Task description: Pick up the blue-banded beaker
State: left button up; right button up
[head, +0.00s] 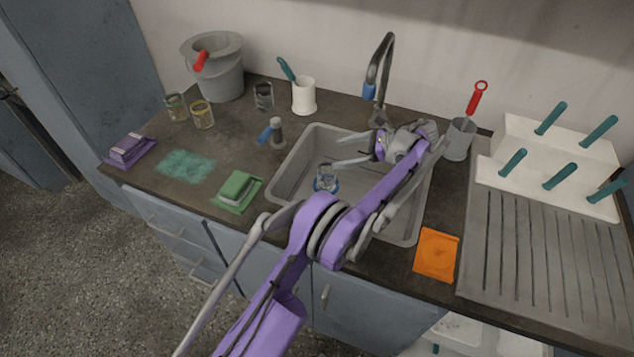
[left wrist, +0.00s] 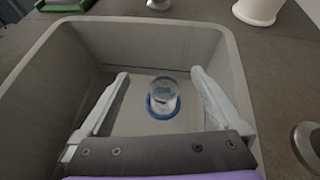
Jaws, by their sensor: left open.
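The blue-banded beaker (head: 326,180) is clear glass with a blue ring near its base. It stands upright on the floor of the grey sink basin (head: 290,165). In the left wrist view the beaker (left wrist: 163,93) shows ahead, between the two fingers and apart from both. My left gripper (head: 340,151) is open and empty over the basin, above and to the right of the beaker in the head view. Its pale fingers also show in the left wrist view (left wrist: 160,75). My right gripper is not in view.
The basin walls surround the beaker. The faucet (head: 380,75) rises behind the basin. Several glass beakers, a white cup (head: 304,96) and a grey bucket (head: 217,70) stand at the back left.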

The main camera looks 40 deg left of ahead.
pick_arm(q)
notch_tip(320, 180, down, 2)
jog(key=a, duration=0.1)
jog(key=g+b, duration=0.1)
jog(key=b, duration=0.1)
send_near(317, 184)
jog(key=r, duration=0.1)
jog(key=a+r, duration=0.1)
jog(key=s+r, duration=0.1)
jog(key=shift+a+y, duration=0.3)
jog(key=shift+y, duration=0.1)
jog(key=shift+s+a+f, duration=0.35)
jog(key=shift+a+f, duration=0.3)
jog(key=shift+a, duration=0.05)
jog(key=shift+x, duration=2.95)
jog(key=c, duration=1.5)
